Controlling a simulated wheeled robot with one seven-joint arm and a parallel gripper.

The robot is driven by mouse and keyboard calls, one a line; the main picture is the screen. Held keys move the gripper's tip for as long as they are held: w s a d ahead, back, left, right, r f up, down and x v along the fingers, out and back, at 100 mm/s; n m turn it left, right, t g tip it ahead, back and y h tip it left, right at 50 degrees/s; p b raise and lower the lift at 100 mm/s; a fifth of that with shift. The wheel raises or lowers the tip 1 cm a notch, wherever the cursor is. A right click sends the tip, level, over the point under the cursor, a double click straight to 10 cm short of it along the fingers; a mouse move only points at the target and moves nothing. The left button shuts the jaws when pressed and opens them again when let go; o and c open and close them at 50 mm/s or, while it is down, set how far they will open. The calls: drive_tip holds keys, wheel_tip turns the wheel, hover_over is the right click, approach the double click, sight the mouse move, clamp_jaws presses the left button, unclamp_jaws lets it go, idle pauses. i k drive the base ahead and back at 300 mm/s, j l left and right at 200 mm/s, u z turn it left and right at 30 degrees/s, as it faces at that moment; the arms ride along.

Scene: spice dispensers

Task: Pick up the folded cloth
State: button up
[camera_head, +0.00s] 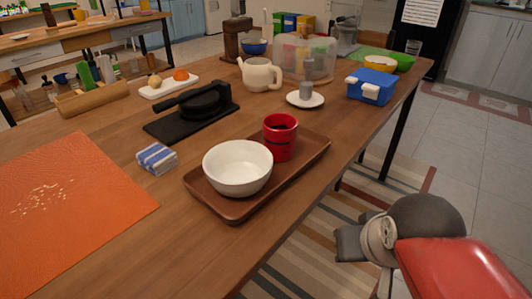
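The folded cloth (157,158) is blue and white striped. It lies on the wooden table left of the middle, between the orange mat and the wooden tray, apart from both. My gripper is not clearly in view. Part of my arm, with a red and grey casing, shows at the lower right, beyond the table's right edge and well apart from the cloth. Nothing covers the cloth.
A wooden tray (229,212) holds a white bowl (238,168) and a red mug (280,138). An orange mat (90,215) lies left. A black press (195,108) stands behind the cloth. A teapot (259,75) and blue box (371,87) stand farther back. Bare table lies before the cloth.

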sight(157, 158)
drive_tip(key=k+u, duration=0.1)
drive_tip(key=u, duration=0.7)
drive_tip(key=k+j+u, duration=0.1)
drive_tip(key=u, duration=0.3)
